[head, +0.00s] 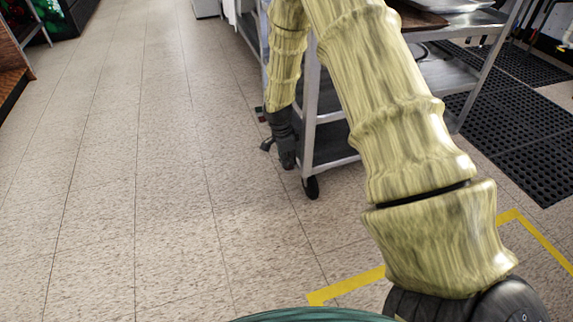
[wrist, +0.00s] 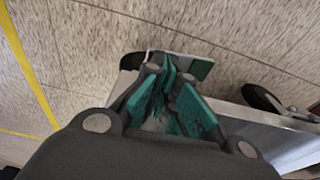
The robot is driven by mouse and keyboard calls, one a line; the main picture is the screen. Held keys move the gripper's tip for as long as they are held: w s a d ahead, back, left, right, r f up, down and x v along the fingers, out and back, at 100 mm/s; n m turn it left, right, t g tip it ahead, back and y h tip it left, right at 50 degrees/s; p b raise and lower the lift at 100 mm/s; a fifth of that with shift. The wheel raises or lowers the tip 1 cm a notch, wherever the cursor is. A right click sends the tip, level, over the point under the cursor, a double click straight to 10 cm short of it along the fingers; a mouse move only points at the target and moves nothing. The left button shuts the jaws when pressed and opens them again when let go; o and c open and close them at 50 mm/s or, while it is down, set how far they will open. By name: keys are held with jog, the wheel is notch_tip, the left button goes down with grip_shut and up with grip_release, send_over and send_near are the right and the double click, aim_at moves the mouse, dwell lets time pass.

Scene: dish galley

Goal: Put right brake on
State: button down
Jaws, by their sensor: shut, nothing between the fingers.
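A metal shelf cart (head: 330,160) stands to the right of my gripper (head: 278,152). Its near caster (head: 311,187) shows just right of and below the gripper. In the wrist view my gripper (wrist: 170,78) is shut and empty, its teal finger pads together. The fingertips overlap a small pale plate with a green patch (wrist: 202,69), probably a caster brake pedal; contact is unclear. A dark wheel (wrist: 128,60) is partly hidden behind the fingers. I cannot tell whether either brake is set.
Open tiled floor (head: 150,190) lies left of the cart. Yellow floor tape (head: 345,287) runs near my base, and it also shows in the wrist view (wrist: 30,72). Black mats (head: 520,140) lie right of the cart. The cart's edge (wrist: 270,135) is close to the gripper.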

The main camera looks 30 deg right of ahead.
jog(key=shift+f, duration=0.7)
dwell(0.6)
jog(key=shift+r+p, duration=3.5)
jog(key=shift+p, duration=0.1)
jog(key=s+a+f+n+y+p, duration=0.1)
jog(key=s+a+f+n, duration=0.35)
jog(key=s, duration=0.45)
jog(key=s+a+f+n+p, duration=0.25)
jog(key=s+a+n, duration=0.3)
jog(key=s, duration=0.35)
jog(key=s+a+f+n+y, duration=0.1)
jog(key=s+a+f+n, duration=0.4)
jog(key=s, duration=0.4)
jog(key=s+a+r+n+p, duration=0.25)
jog(key=s+a+n, duration=0.25)
jog(key=s, duration=0.7)
notch_tip(320, 180, up, 39)
jog(key=p, duration=3.7)
jog(key=shift+s+a+f, duration=0.15)
jog(key=shift+s, duration=0.1)
